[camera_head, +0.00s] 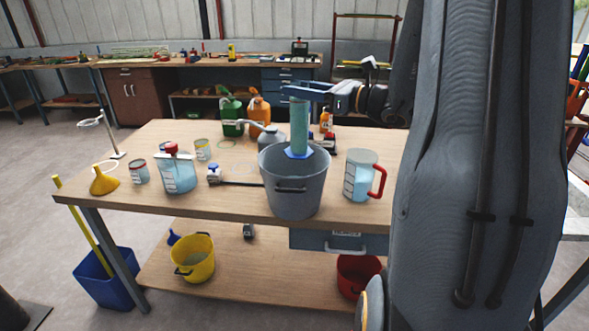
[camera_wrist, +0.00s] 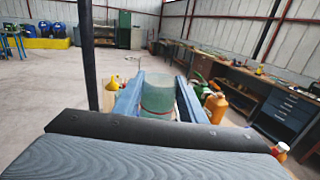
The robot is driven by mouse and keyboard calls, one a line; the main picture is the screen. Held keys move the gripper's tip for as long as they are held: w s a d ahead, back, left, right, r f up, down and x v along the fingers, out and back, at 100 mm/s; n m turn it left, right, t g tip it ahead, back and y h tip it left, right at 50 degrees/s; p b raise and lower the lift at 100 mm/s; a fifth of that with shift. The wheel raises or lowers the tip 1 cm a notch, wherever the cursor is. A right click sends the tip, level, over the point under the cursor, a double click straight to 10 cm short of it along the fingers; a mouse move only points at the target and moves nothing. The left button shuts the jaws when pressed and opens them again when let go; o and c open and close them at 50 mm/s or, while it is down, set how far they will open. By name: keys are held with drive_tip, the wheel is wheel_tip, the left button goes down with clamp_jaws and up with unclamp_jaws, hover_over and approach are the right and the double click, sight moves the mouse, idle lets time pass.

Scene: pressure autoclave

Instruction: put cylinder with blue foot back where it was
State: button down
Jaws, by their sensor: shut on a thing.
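The cylinder with blue foot (camera_head: 299,122) is a tall, greenish, see-through vessel. It stands upright in my gripper (camera_head: 299,90), which is shut on it near the top. Its blue foot (camera_head: 298,153) shows against the opening of the grey bucket (camera_head: 291,192); I cannot tell whether the foot is just above the rim or slightly inside. In the wrist view the cylinder (camera_wrist: 158,95) sits between the two blue fingers of my gripper (camera_wrist: 158,92). A faint pale ring (camera_head: 228,143) lies on the workbench (camera_head: 225,203) left of the bucket.
A jug with a red handle (camera_head: 360,176) stands close right of the bucket. A grey rounded can (camera_head: 271,137), a green can (camera_head: 231,114) and an orange can (camera_head: 259,112) stand behind. A red-topped container (camera_head: 178,170) and a yellow funnel (camera_head: 104,181) stand left.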

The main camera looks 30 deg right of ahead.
sight(306, 148)
wheel_tip(306, 148, down, 16)
drive_tip(key=p, duration=0.4)
drive_tip(key=shift+a+f, duration=0.1)
drive_tip(key=shift+f, duration=0.25)
